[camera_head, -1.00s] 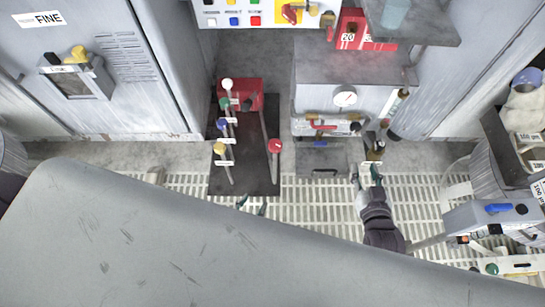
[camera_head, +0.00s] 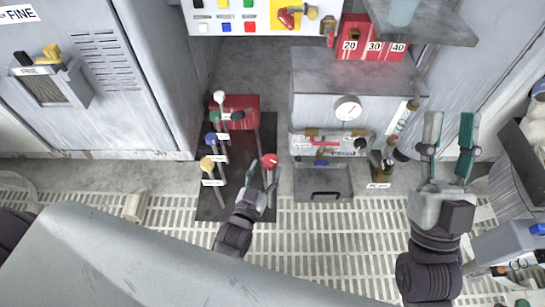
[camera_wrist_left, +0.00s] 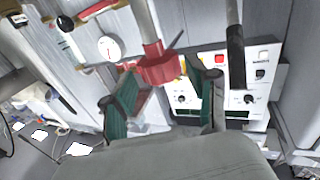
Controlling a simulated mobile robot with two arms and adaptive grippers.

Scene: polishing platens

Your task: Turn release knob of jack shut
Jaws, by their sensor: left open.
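The red jack (camera_head: 240,108) sits at the back of a dark mat on the floor. A red knob (camera_head: 269,160) tops a rod at the mat's right side; it appears to be the release knob. My left gripper (camera_head: 262,178) is open just below and in front of this knob. In the left wrist view a red lobed knob (camera_wrist_left: 160,68) on a rod shows between and beyond the open fingers of my left gripper (camera_wrist_left: 166,82); contact cannot be told. My right gripper (camera_head: 449,132) is open and empty, raised at the right.
Levers with white, green, blue and yellow (camera_head: 207,164) knobs stand along the mat's left side. A grey cabinet with a gauge (camera_head: 347,108) and a bottle (camera_head: 388,165) are to the right. A grey surface (camera_head: 110,265) crosses the front. Slatted floor (camera_head: 330,225) is open between the arms.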

